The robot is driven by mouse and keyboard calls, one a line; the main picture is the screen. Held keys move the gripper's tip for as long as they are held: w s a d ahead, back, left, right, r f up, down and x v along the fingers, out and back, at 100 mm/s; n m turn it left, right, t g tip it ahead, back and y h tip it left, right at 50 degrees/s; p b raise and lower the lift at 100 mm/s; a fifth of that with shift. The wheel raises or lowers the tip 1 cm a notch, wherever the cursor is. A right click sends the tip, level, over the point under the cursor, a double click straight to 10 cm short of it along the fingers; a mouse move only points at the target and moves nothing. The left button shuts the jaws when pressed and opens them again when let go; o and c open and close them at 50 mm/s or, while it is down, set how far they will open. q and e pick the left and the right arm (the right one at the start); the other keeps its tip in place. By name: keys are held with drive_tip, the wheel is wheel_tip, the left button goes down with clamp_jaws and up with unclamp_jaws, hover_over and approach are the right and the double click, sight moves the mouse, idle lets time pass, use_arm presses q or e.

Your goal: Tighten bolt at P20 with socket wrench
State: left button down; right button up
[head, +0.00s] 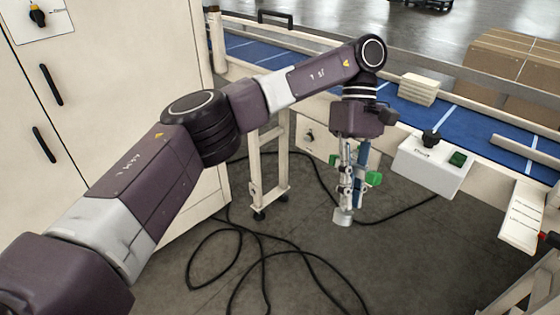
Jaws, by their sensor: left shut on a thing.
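My left gripper (352,192) hangs fingers-down in front of the conveyor, above the grey floor. It is shut on a tool, taken to be the socket wrench; its silver cylindrical end (342,216) shows below the fingers. A blue part and green pieces show beside the fingers, but I cannot tell whether they belong to the tool or the gripper. The tool's end is apart from any surface I can make out. I cannot make out the bolt or a P20 mark. My right gripper is not in view.
A blue-belted conveyor (395,108) with a cream frame runs behind. A white control box (430,165) with a black knob and green button is right of the gripper. Black cables (215,232) loop on the floor. A cream cabinet (110,90) stands left; stacked cartons (510,60) stand beyond the belt.

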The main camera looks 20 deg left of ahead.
use_arm(q)
drive_tip(key=w+a+f+n+t+h+b, duration=0.25)
drive_tip(key=w+n+t+h+b, duration=0.75)
drive_tip(key=w+n, duration=0.7)
drive_tip(key=w+a+f+n+t+y+b, duration=0.2)
drive_tip(key=w+a+f+n+t, duration=0.1)
drive_tip(key=a, duration=0.5)
drive_tip(key=w+a+f+n+t+y+b, duration=0.2)
drive_tip(key=w+a+f+n+t+b, duration=0.1)
drive_tip(key=a+f+n+t, duration=0.3)
drive_tip(key=w+a+f+n+t+y+b, duration=0.2)
drive_tip(key=w+a+f+n+t+b, duration=0.1)
drive_tip(key=a, duration=0.7)
wheel_tip(320, 180, down, 4)
drive_tip(key=shift+w+r+n+t+y, duration=0.2)
drive_tip(key=shift+w+n+t+y, duration=0.2)
drive_tip(key=shift+w+n+t, duration=0.65)
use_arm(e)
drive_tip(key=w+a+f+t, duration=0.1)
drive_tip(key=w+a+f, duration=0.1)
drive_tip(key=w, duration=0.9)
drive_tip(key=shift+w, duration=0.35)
